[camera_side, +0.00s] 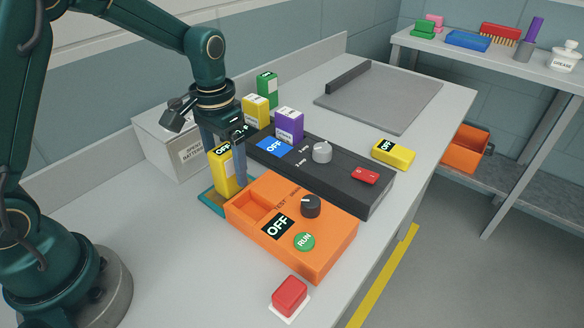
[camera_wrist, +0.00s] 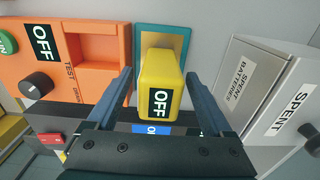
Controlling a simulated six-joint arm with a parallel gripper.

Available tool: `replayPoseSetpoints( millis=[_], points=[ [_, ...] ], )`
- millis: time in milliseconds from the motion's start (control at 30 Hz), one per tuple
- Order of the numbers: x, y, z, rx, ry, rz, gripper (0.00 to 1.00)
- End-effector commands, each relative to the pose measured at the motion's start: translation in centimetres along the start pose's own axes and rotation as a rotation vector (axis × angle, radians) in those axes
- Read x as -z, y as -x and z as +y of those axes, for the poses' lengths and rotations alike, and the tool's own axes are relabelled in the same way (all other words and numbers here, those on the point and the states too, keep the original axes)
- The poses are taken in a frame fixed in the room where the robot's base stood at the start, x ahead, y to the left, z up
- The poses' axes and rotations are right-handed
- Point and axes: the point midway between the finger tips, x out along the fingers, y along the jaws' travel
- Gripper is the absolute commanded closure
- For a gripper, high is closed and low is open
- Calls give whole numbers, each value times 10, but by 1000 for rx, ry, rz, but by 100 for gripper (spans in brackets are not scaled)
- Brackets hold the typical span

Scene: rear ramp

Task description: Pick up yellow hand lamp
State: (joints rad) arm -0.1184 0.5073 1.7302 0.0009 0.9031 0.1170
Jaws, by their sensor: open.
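A yellow block-shaped lamp (camera_side: 223,181) with a black OFF label stands upright on a teal pad (camera_side: 208,199), beside the orange panel. It also shows in the wrist view (camera_wrist: 160,72), on the teal pad (camera_wrist: 177,38). My gripper (camera_side: 226,172) is open around it, pointing down, with one finger on each side. In the wrist view the fingers of my gripper (camera_wrist: 158,76) stand apart from the lamp, with gaps on both sides. A second yellow block (camera_side: 393,153) with a dark label lies on the bench at the right.
The orange test panel (camera_side: 335,244) is close beside the lamp. A dark control unit (camera_side: 378,196) lies behind it. The spent batteries box (camera_side: 165,145) stands close on the other side. Yellow (camera_side: 255,110), purple (camera_side: 289,124) and green (camera_side: 267,88) blocks stand farther back.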

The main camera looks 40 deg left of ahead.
Motion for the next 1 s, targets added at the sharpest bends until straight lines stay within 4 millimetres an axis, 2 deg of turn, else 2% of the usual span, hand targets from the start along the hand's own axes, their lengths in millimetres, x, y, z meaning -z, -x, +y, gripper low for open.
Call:
replayPoseSetpoints(
  millis=[67,200,300,567,667,1000],
  points=[
    [0,0,0,0,0,0,15],
    [0,0,0,0,0,0,69],
    [0,0,0,0,0,0,100],
    [0,2,0,0,0,1,100],
    [1,8,0,0,0,3,100],
    [2,72,0,0,-1,8,100]
  ],
)
